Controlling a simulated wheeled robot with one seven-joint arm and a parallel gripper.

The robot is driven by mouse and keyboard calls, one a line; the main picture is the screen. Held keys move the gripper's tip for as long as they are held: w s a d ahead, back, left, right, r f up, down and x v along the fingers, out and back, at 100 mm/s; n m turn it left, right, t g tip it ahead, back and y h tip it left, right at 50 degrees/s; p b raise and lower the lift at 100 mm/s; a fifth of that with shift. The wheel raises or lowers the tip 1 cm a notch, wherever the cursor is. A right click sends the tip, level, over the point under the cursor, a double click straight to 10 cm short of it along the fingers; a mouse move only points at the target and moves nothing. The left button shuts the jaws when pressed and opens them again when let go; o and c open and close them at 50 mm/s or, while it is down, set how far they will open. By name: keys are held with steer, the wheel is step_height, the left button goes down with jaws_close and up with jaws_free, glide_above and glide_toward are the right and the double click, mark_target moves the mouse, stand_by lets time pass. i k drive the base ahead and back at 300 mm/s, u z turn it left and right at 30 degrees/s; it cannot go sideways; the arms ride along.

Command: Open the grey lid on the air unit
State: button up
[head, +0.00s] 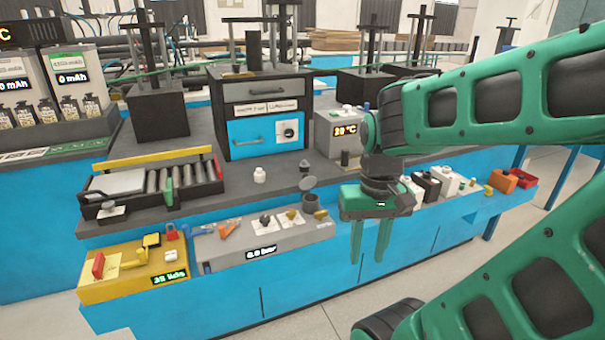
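The air unit (285,237) is a long grey box on the front ledge of the blue bench, with a display reading 0.0 bar. At its back right is a small grey cup (311,203). A round grey lid (307,183) shows just above the cup, tilted and apart from its rim, so it looks raised. Its hinge is too small to make out. My gripper (370,258) points down to the right of the air unit, in front of the bench. Its two green fingers are apart, with nothing between them.
A yellow unit (135,272) stands left of the air unit. Several black and white blocks (428,185) and an orange box (502,181) line the ledge at right. A white knob (259,175) and a roller tray (150,182) are behind. Floor in front is free.

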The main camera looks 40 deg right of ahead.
mark_target(308, 183)
steer(key=i, duration=1)
